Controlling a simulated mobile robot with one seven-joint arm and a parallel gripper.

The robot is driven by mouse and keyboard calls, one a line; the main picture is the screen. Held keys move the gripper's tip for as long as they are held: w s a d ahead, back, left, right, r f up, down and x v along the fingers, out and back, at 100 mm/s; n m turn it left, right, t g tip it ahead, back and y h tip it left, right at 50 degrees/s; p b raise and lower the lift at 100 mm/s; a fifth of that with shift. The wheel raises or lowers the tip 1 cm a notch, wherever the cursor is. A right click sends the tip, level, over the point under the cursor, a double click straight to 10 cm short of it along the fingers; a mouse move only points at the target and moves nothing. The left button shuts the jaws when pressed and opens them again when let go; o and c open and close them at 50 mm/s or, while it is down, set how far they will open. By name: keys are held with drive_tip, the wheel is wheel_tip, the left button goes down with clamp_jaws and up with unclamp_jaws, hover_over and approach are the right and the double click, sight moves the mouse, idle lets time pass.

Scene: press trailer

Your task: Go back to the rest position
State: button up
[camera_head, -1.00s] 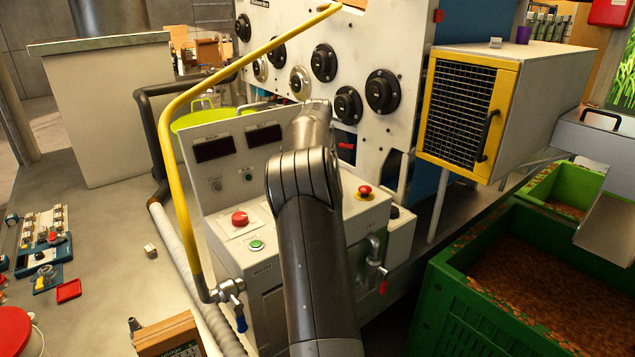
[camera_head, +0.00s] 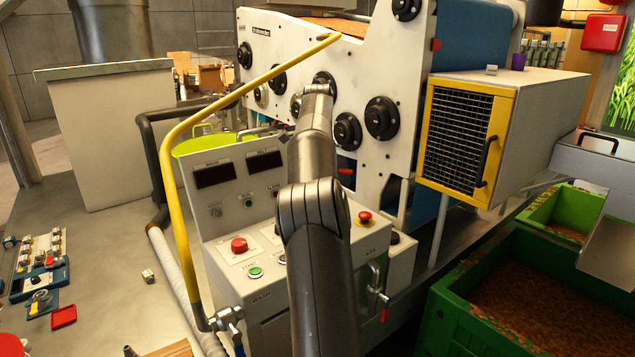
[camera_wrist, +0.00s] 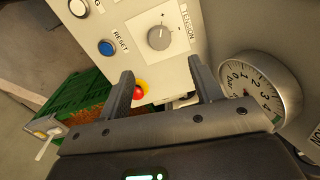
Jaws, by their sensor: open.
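My gripper (camera_wrist: 160,97) is open and empty in the wrist view, its two dark fingers apart. In that view a press control panel (camera_wrist: 188,62) lies beyond the fingers, with a tension knob (camera_wrist: 160,37), a blue reset button (camera_wrist: 106,47) and a red button on yellow (camera_wrist: 140,91) seen between the fingers. A round pressure gauge (camera_wrist: 250,90) is to the right. In the head view my arm reaches up in front of the control console (camera_head: 235,203), and the gripper itself cannot be made out there.
A yellow bent bar (camera_head: 172,180) rises left of my arm. A yellow-framed grille box (camera_head: 462,135) and green crates (camera_head: 450,305) stand to the right. Small devices (camera_head: 40,262) lie on the floor at left, where some floor is clear.

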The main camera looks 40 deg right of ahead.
drive_tip(key=shift+a+r, duration=0.1)
idle(0.5)
drive_tip(key=s+a+r+n+t, duration=0.1)
drive_tip(key=s+a+r+n, duration=0.2)
drive_tip(key=a, duration=0.5)
drive_tip(key=s+a+r+n+t, duration=0.1)
drive_tip(key=s+a+n, duration=0.2)
drive_tip(key=s+a, duration=0.35)
drive_tip(key=s+a+r+n+t, duration=0.1)
drive_tip(key=s+a+r+n, duration=0.25)
drive_tip(key=a, duration=0.45)
drive_tip(key=s+a+f+n+t, duration=0.1)
drive_tip(key=s+a+f+n, duration=0.4)
drive_tip(key=s, duration=0.5)
drive_tip(key=s+a+f+n+t, duration=0.1)
drive_tip(key=s+a+f+n, duration=0.4)
drive_tip(key=s+a+f, duration=0.4)
drive_tip(key=shift+s+a+t, duration=0.3)
drive_tip(key=shift+s+a, duration=0.45)
drive_tip(key=shift+a, duration=0.4)
